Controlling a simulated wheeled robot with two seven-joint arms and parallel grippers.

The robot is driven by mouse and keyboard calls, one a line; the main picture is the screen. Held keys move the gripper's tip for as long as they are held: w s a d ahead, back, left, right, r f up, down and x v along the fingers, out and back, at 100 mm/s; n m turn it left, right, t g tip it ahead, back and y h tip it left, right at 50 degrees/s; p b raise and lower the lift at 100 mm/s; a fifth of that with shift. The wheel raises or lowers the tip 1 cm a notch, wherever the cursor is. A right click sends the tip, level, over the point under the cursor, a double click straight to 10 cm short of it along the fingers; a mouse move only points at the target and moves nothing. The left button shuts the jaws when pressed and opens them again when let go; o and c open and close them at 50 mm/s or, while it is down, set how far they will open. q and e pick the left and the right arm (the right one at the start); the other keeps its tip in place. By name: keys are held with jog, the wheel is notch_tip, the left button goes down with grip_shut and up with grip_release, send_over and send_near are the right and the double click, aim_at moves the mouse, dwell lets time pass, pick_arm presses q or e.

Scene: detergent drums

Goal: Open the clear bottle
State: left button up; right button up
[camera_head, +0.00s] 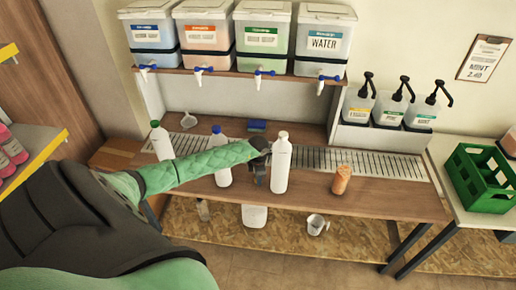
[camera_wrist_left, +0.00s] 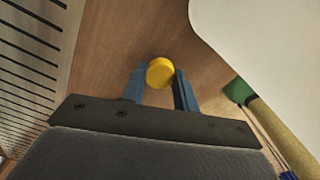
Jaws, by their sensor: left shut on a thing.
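A white bottle (camera_head: 280,168) with a pale narrow top stands upright on the wooden counter, just right of my left gripper (camera_head: 261,164). It looks white rather than clear. In the left wrist view, my left gripper (camera_wrist_left: 160,90) is shut on a small round yellow cap (camera_wrist_left: 160,72), with bare wood showing around it. A large white surface, likely the bottle, fills the upper right there. A blue-capped bottle (camera_head: 222,168) and a green-capped bottle (camera_head: 161,141) stand further left. My right gripper is not in view.
A metal drain grate (camera_head: 385,164) runs along the counter. Dispenser tanks (camera_head: 323,42) with taps sit on a shelf above. Pump bottles (camera_head: 390,108) and a green crate (camera_head: 485,178) are at the right.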

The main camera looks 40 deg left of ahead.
pick_arm(q)
jog(key=shift+f, duration=0.45)
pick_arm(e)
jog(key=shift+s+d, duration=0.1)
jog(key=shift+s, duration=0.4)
pick_arm(q)
jog(key=shift+f, duration=0.1)
jog(key=o, duration=1.1)
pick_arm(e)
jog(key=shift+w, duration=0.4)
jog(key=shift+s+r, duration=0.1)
